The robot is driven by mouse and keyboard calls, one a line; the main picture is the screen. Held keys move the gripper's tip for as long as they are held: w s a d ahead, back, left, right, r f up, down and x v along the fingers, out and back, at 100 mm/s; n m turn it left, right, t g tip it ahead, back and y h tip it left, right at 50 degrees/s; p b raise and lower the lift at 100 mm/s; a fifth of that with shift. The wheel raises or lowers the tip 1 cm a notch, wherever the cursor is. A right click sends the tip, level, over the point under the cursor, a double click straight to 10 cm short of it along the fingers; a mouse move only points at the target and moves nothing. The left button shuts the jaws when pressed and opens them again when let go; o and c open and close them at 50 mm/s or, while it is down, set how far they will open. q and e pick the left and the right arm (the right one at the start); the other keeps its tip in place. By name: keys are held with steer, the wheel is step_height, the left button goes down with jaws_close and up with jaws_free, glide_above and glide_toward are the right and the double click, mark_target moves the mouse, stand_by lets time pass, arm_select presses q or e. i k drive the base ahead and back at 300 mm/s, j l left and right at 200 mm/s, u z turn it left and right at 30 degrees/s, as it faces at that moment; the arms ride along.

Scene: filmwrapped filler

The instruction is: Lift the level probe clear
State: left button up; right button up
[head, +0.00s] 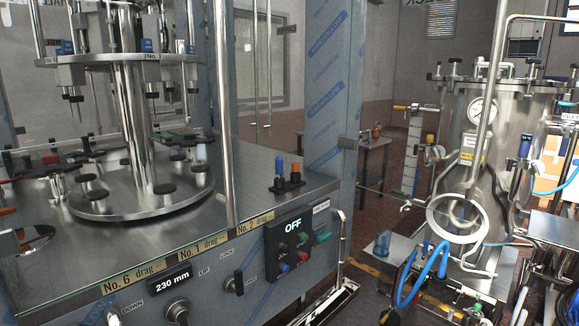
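I cannot pick out the level probe with certainty. The rotary filler's steel central column (133,120) stands upright on a round plate (140,203) with several dark knobs. Several nozzles, one at the lower left (74,97), hang from the upper ring. Neither gripper shows.
The filler's front panel (290,243) reads OFF, and a smaller display (170,281) reads 230 mm. Blue and orange knobs (287,178) stand on the deck. Film-wrapped posts (336,85) rise behind. Blue hoses (432,272) and low equipment crowd the tank's foot. A small table (372,145) stands behind.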

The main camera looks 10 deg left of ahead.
mark_target(280, 172)
steer(key=i+l, duration=0.75)
steer(key=i, duration=0.2)
